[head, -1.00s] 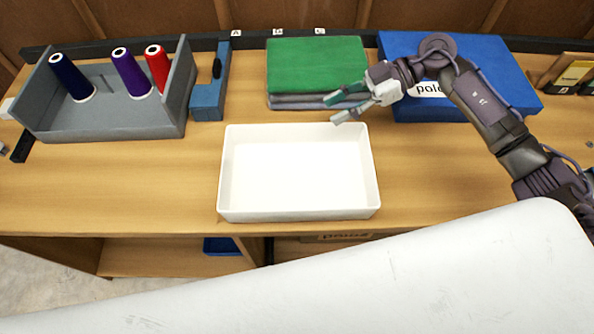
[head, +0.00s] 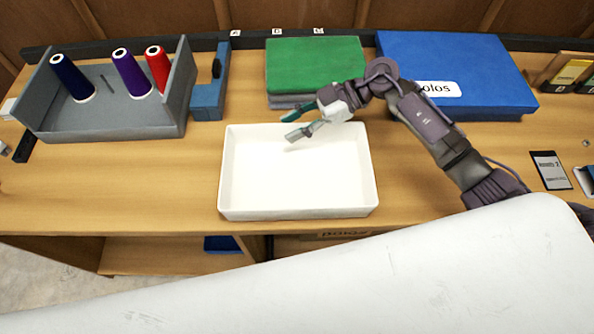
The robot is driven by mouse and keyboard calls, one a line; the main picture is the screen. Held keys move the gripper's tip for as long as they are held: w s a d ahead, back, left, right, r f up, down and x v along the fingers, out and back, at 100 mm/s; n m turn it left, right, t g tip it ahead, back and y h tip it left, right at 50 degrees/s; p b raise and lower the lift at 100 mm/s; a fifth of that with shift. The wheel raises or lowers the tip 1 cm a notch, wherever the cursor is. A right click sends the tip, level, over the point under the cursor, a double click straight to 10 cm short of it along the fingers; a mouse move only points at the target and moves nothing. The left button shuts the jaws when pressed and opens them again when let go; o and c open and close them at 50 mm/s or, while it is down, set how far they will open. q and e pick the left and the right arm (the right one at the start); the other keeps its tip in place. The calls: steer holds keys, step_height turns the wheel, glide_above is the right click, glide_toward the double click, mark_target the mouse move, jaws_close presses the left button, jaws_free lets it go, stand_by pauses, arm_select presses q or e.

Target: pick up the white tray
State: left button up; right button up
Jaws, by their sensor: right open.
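The white tray (head: 298,213) is a shallow, empty rectangular tray. It sits flat on the wooden table near its front edge, in the middle of the head view. My right gripper (head: 287,127) is open and empty. Its fingers point left and show over the tray's back rim. I cannot tell how high they are above the rim. Part of the back rim is hidden behind the gripper. My left gripper is not in view.
A grey bin (head: 110,132) with several thread cones stands at the left. A blue clamp-like block (head: 208,98) is beside it. Folded green cloth (head: 315,62) and a blue box (head: 455,65) lie behind the tray. Bare table (head: 120,195) is left of the tray.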

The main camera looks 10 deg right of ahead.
jaws_close()
stand_by(0.3)
